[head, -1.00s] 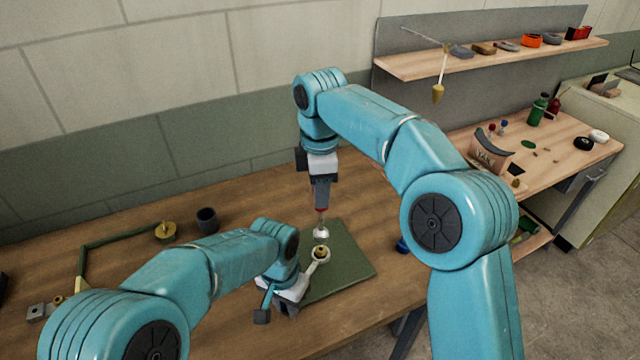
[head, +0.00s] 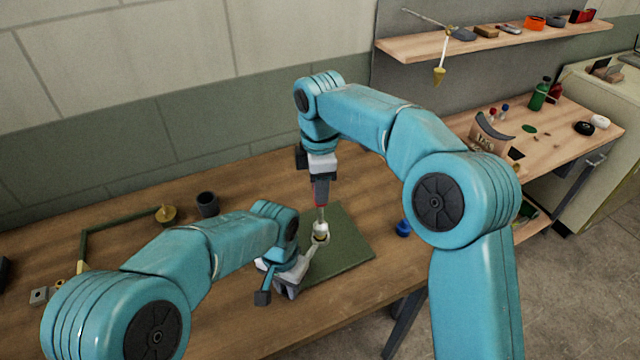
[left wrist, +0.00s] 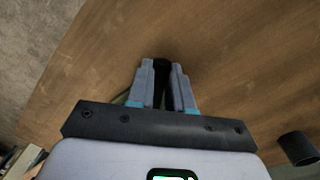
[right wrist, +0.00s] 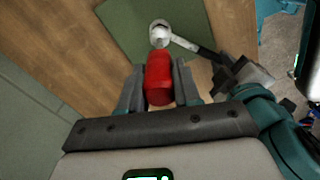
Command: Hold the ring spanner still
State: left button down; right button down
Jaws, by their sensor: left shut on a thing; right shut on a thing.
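The ring spanner (head: 311,249) is silver-grey and lies with its ring end over the dark green mat (head: 345,255). My left gripper (head: 298,263) is shut on its handle; in the left wrist view, a dark bar (left wrist: 162,82) is between the fingers. My right gripper (head: 320,188) is above, shut on the red handle (right wrist: 158,82) of a tool pointing down. The tool's pale rounded end (head: 320,228) is at the spanner's ring, also seen in the right wrist view (right wrist: 160,34). It hides what is inside the ring.
A dark cup (head: 207,204) and a brass piece (head: 166,214) stand at the back left of the wooden table. A blue object (head: 403,228) sits right of the mat. A side bench with bottles (head: 540,94) is at the right. The table's front middle is clear.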

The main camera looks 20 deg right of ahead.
jog(key=shift+f, duration=0.9)
dwell(0.4)
jog(key=m, duration=1.1)
jog(key=shift+m, duration=0.4)
jog(key=m, duration=0.6)
jog(key=shift+d, duration=0.1)
jog(key=m, duration=0.6)
jog(key=shift+n, duration=0.3)
jog(key=shift+n, duration=0.9)
